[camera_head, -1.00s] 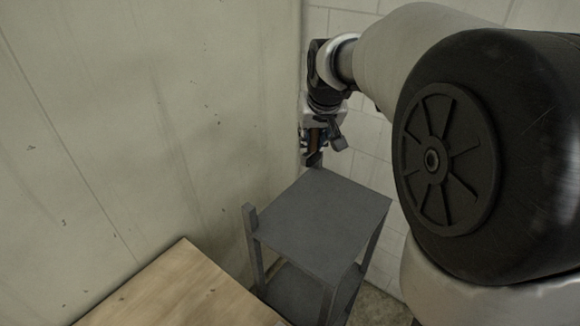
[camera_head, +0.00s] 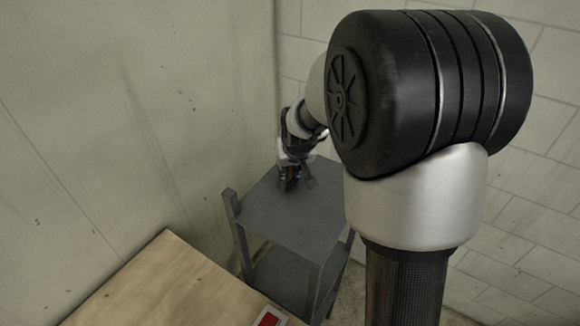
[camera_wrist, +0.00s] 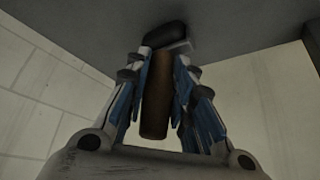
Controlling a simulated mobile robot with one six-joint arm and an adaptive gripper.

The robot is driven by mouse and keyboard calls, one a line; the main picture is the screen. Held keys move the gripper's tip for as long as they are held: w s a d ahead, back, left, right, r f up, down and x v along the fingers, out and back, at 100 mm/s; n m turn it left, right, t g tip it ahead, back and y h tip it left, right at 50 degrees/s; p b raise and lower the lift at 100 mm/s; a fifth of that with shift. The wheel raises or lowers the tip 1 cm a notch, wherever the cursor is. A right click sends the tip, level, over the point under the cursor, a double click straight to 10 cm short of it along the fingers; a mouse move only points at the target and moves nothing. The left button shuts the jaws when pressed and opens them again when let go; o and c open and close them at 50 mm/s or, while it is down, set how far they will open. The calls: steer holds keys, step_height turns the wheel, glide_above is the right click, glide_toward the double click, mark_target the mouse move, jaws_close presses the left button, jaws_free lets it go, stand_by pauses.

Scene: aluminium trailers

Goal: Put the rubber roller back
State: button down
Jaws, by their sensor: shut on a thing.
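My gripper (camera_head: 291,184) is low over the far part of the grey shelf unit's top (camera_head: 285,215), in the middle of the head view. In the wrist view my gripper (camera_wrist: 160,62) is shut on the rubber roller (camera_wrist: 156,95), with its brown cylindrical handle between the blue-sided fingers. The roller's dark head shows at the fingertips, close to the grey shelf surface at the top of the wrist view. I cannot tell whether it touches that surface. In the head view the roller is too small and dark to make out clearly.
A pale panel wall (camera_head: 130,120) stands close on the left of the shelf unit. A wooden tabletop (camera_head: 165,285) lies at the lower left, with a red and white item (camera_head: 270,318) at its edge. A white brick wall is behind. The visible shelf top around my gripper looks clear.

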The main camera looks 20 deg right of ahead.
steer(key=shift+f, duration=0.1)
steer(key=c, duration=1.4)
jaws_free()
steer(key=shift+o, duration=0.2)
steer(key=shift+r, duration=0.3)
steer(key=v, duration=1.1)
steer(key=s+a+n, duration=0.1)
steer(key=s+a, duration=0.2)
steer(key=s, duration=0.5)
steer(key=s+a+y, duration=0.1)
steer(key=s+a, duration=0.2)
steer(key=s, duration=0.6)
steer(key=s+a+r+n+g, duration=0.1)
steer(key=s+a, duration=0.2)
steer(key=s, duration=0.5)
steer(key=shift+a+n, duration=0.3)
